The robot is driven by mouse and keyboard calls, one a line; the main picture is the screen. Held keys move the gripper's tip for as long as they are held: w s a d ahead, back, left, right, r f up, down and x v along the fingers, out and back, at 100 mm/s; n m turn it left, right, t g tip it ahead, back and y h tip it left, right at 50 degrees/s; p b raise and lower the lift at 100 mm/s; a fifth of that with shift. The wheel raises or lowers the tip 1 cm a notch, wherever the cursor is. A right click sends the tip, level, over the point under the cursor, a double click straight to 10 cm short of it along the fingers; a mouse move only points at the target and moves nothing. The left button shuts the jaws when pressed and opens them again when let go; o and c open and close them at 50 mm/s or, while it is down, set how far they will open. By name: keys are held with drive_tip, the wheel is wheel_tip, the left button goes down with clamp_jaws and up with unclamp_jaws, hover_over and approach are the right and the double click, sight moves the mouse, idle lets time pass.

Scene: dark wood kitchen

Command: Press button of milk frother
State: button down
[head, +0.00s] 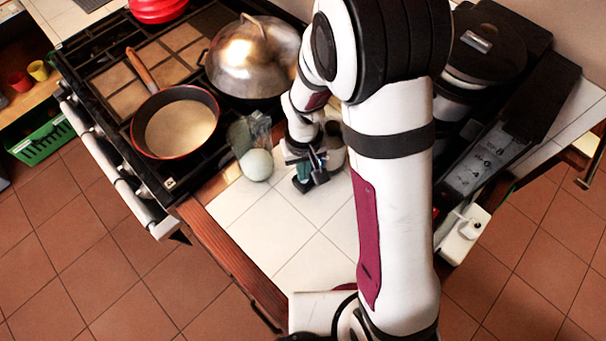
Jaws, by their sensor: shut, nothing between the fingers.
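My gripper (312,176) is shut and empty, low over the white tiled counter, with dark fingers and a teal patch. A pale rounded object (257,165) with a clear, greyish upper part stands just left of it, apart from the fingers. I cannot tell if this is the milk frother. A silvery rounded shape (335,150) shows right behind the fingers; I cannot tell if it is part of my wrist or a separate appliance. No button can be made out. My arm hides part of the counter behind and to the right of the gripper.
A stove (105,85) on the left bears a pan (180,127) with a wooden handle, a domed metal lid (255,55) and a red pot (158,8). A black-lidded container (485,48) and a long dark appliance (490,155) stand on the right. Counter tiles (265,225) in front are clear.

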drive_tip(key=shift+r, duration=2.5)
drive_tip(key=shift+r, duration=0.1)
